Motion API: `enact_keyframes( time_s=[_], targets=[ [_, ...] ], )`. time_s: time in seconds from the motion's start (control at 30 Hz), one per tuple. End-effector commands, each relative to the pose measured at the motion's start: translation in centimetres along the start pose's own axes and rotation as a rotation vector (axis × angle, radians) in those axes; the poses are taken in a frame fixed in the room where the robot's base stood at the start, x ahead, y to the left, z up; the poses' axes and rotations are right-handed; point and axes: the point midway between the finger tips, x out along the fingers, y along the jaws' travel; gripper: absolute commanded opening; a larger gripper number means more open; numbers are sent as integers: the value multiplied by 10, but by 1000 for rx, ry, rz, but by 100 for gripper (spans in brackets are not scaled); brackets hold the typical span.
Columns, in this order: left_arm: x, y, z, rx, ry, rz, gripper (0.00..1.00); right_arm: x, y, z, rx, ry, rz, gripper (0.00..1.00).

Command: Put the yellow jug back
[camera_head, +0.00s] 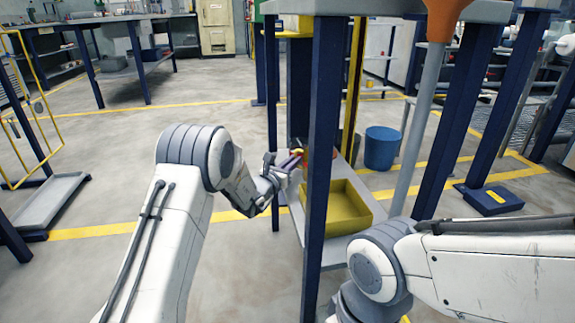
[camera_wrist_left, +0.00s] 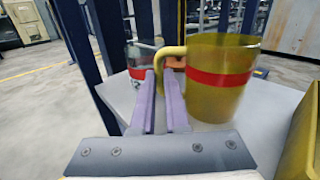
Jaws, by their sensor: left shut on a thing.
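The yellow jug (camera_wrist_left: 222,75) has a red band and a handle on its left side. In the left wrist view it is over the grey shelf (camera_wrist_left: 112,92); I cannot tell whether its base touches the shelf. My left gripper (camera_wrist_left: 160,78) is shut on the jug's handle with its two purple fingers. In the head view my left gripper (camera_head: 288,162) reaches in beside a dark blue rack post, and only a small yellow part of the jug (camera_head: 297,152) shows; the post hides the rest. My right arm is at the lower right, with its gripper out of view.
A clear vessel with a red band (camera_wrist_left: 140,57) stands left of the jug. A yellow bin (camera_head: 348,221) sits on the lower shelf, near the jug. Blue rack posts (camera_head: 322,150) stand close to my left arm. A blue bucket (camera_head: 381,148) is behind.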

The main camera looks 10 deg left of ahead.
Motion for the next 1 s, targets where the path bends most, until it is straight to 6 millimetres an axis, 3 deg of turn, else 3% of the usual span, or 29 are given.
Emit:
enact_keyframes(
  time_s=[0.27, 0.3, 0.33, 0.37, 0.77, 1.0],
  targets=[
    [-1, 1, -3, 0, -1, 2, 0, 4, 0, 0, 0, 0, 0, 100],
    [-1, 2, -1, 0, 0, 2, 28, 2, 0, 0, 0, 0, 0, 100],
    [-1, 2, -1, 0, 0, 2, 39, 1, 0, 0, 0, 0, 0, 100],
    [-1, 2, -1, 0, 0, 2, 42, 1, 0, 0, 0, 0, 0, 100],
    [-3, 2, 4, 0, 1, 3, 42, -5, 0, 0, 0, 1, 0, 100],
    [-46, 3, 6, -2, 5, 5, 42, -26, -2, -2, 0, 0, 0, 100]
  ],
)
